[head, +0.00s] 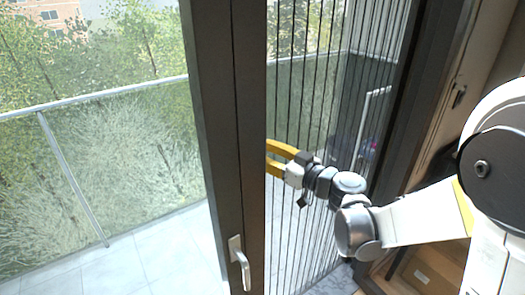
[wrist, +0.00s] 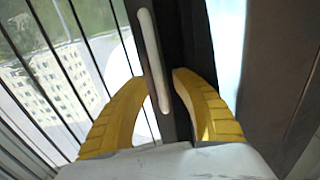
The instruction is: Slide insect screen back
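The insect screen (head: 305,75) is a pleated sheet with dark vertical lines, right of the dark door frame in the head view. It also shows at the left of the wrist view (wrist: 72,50). In the wrist view its dark edge bar, with a long pale grip strip (wrist: 152,60), runs between my two yellow fingers. My gripper (wrist: 160,85) is open, one finger on each side of the bar. Whether either finger touches it I cannot tell. In the head view my gripper (head: 270,160) is at the door frame's right edge, with its fingertips partly hidden behind the frame.
The dark door frame (head: 215,100) with a silver handle (head: 240,262) stands just left of my gripper. A balcony with a glass railing (head: 110,150) lies beyond the glass. A wooden cabinet (head: 418,272) stands at the lower right, near my arm.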

